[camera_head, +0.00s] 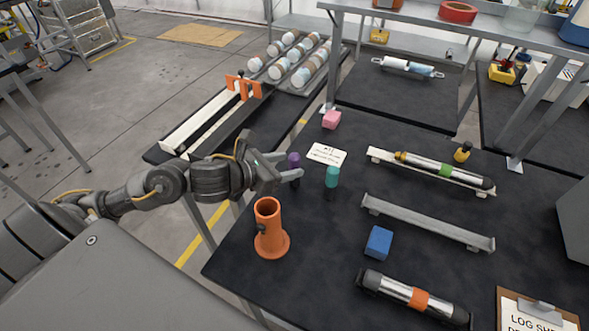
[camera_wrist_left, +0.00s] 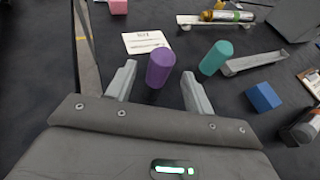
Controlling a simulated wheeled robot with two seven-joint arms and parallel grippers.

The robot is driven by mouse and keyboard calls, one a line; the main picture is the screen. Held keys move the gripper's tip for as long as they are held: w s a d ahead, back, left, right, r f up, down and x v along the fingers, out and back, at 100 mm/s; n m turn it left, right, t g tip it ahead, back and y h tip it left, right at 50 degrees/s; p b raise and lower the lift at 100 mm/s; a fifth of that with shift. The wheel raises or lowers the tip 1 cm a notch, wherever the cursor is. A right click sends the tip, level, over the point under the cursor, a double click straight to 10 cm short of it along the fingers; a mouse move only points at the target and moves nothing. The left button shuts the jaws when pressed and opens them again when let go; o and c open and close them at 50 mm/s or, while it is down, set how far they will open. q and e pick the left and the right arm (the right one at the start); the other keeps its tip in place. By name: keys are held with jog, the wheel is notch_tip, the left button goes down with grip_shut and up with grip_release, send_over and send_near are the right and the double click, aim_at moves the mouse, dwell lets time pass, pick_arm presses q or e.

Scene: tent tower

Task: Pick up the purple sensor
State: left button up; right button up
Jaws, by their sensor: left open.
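The purple sensor (camera_head: 293,160) is a small upright cylinder on the black table, partly hidden by my left gripper in the head view. My left gripper (camera_head: 294,168) is open, with its fingers close around the sensor's sides. In the left wrist view, the purple sensor (camera_wrist_left: 160,68) shows between the two fingertips (camera_wrist_left: 155,85), with a gap at each side. It is a little beyond the tips or level with them; I cannot tell exactly. My right gripper is in neither view.
A teal cylinder (camera_head: 332,177) stands just right of the purple sensor. An orange holder (camera_head: 268,234) stands in front. A white label card (camera_head: 327,154), a pink block (camera_head: 331,119) and a blue block (camera_head: 379,242) lie nearby. An empty grey rail (camera_head: 428,222) lies to the right.

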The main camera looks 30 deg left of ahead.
aim_at(299, 161)
pick_arm(q)
jog(key=p+x, duration=0.1)
jog(key=x, duration=0.3)
jog(key=shift+w+r+p, duration=0.1)
jog(key=shift+w+p, duration=0.25)
jog(key=shift+p, duration=0.05)
jog(key=shift+w+d, duration=0.15)
jog(key=shift+c, duration=0.4)
jog(key=c, duration=1)
